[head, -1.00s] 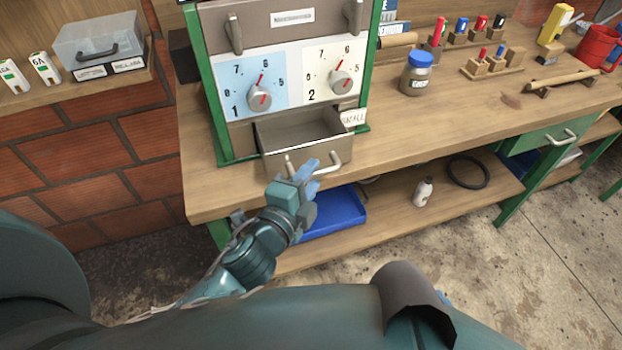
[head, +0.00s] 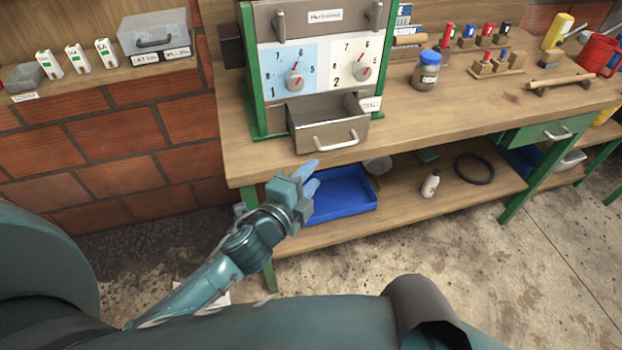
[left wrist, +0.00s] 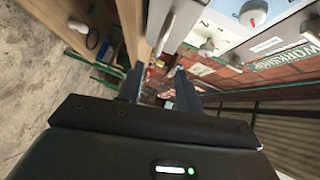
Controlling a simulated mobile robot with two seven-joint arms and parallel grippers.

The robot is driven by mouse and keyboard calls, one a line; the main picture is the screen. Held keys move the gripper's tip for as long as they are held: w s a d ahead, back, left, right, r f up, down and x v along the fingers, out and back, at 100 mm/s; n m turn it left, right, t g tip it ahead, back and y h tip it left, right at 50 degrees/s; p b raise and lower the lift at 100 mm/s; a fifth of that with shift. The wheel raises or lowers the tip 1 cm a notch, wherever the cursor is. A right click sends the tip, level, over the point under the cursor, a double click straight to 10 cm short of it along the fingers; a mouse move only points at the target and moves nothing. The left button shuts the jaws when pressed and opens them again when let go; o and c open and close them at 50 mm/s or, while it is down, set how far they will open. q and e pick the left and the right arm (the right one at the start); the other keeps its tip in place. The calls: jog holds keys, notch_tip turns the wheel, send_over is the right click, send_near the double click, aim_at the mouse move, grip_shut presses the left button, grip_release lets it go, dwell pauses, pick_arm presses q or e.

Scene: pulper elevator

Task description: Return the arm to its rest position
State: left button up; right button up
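My left arm reaches in from the left. My left gripper (head: 310,177) is in front of the bench edge, below the drawer and apart from its handle. In the left wrist view, the fingers of my left gripper (left wrist: 158,85) are spread with nothing between them. The drawer (head: 328,128) under the two-dial panel (head: 322,62) is pulled open. Its inside looks empty from here. My right gripper does not show.
The wooden bench (head: 460,113) holds a blue-lidded jar (head: 426,72) and marker stands. A blue tray (head: 343,195) and a white bottle (head: 430,184) are on the lower shelf. Brick wall (head: 115,140) is at left. The concrete floor in front is clear.

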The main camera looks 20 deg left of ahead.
pick_arm(q)
jog(key=shift+s+a, duration=0.1)
jog(key=shift+s, duration=0.2)
dwell(0.4)
jog(key=s+f+n+g, duration=0.5)
jog(key=s+f+n, duration=0.9)
jog(key=s+n, duration=0.2)
jog(key=shift+s+a, duration=0.25)
jog(key=shift+s, duration=0.1)
dwell(0.8)
